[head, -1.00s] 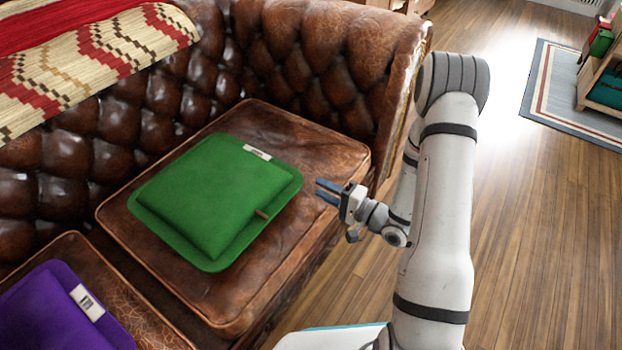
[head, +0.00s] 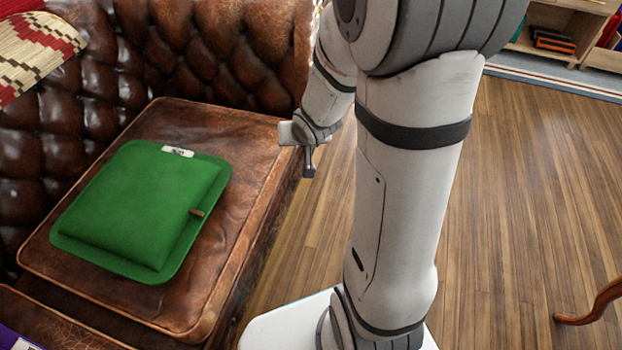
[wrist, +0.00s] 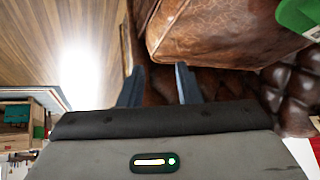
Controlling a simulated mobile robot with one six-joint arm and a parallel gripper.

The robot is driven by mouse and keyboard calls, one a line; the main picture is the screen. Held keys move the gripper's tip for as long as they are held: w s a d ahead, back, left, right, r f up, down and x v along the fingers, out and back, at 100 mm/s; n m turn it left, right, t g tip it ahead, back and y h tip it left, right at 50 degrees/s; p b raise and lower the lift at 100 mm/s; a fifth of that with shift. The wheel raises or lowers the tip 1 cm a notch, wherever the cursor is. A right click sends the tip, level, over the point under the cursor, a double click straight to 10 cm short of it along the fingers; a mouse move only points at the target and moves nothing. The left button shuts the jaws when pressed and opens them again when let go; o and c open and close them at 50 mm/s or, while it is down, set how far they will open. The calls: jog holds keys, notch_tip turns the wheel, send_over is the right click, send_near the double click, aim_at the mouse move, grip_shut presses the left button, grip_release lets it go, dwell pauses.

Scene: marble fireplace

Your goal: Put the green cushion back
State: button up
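The green cushion (head: 140,212) lies flat on a brown leather seat of the sofa, left of my arm in the head view. It has a white label at its far edge and a small brown tab at its right side. Its corner also shows at the top right of the wrist view (wrist: 296,14). My gripper (head: 309,165) is to the right of the cushion, apart from it, by the sofa's right end. In the wrist view its two dark fingers (wrist: 158,76) stand apart with nothing between them.
The tufted leather sofa (head: 215,45) has a patterned throw (head: 35,48) over its back. A sliver of purple cushion (head: 14,340) shows at bottom left. Wooden floor (head: 530,180) is open on the right, with a curved wooden leg (head: 592,303) at the edge and shelves (head: 560,30) beyond.

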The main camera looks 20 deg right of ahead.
jog(key=s+a+r+g, duration=0.1)
jog(key=s+r+g, duration=0.1)
jog(key=s, duration=0.4)
jog(key=s+a+r+n+g, duration=0.1)
jog(key=s+r+g, duration=0.1)
jog(key=s, duration=0.5)
jog(key=s+a+r+n+g, duration=0.1)
jog(key=s+a+r+g, duration=0.1)
jog(key=s+r, duration=0.2)
jog(key=shift+s+r, duration=0.25)
jog(key=shift+s, duration=1)
jog(key=shift+a, duration=0.1)
